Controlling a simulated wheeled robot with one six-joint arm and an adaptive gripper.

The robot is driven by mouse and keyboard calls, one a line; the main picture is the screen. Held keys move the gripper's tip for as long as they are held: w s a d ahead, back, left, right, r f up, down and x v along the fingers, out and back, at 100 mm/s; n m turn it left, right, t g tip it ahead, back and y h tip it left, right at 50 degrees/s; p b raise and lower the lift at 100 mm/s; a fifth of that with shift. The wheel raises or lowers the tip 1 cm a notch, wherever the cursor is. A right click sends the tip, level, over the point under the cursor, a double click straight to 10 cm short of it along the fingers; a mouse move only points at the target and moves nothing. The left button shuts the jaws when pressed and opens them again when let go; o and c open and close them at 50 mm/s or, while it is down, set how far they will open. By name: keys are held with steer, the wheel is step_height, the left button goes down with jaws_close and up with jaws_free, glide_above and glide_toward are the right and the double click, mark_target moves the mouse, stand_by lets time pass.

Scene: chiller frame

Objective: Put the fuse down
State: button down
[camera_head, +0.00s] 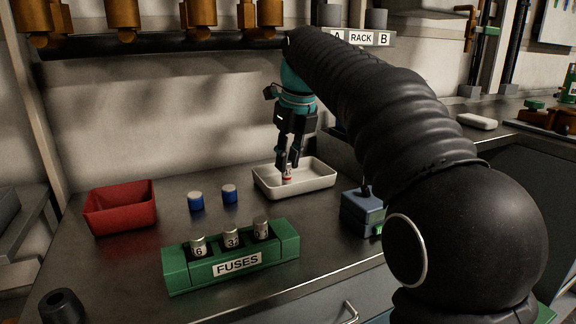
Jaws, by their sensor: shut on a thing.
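My gripper (289,160) points down over the white tray (318,185) at the back middle of the bench. It is shut on a small fuse (287,176), pale with a red band. The fuse is upright, inside the tray's outline as seen from here; I cannot tell whether its lower end touches the tray floor. The fingers hide its upper part. A green holder marked FUSES (237,265) stands at the front with fuses in it, two of them showing 6 (199,247) and 3 (231,238).
A red bin (120,208) stands at the left. A blue-grey box (362,211) is right of the tray. A black ring (62,306) lies front left. My arm hides the bench at right.

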steer(key=shift+f, duration=0.45)
steer(key=c, duration=1)
jaws_free()
steer(key=shift+f, duration=0.1)
steer(key=shift+c, duration=0.2)
steer(key=p+v, duration=0.3)
steer(key=v, duration=0.9)
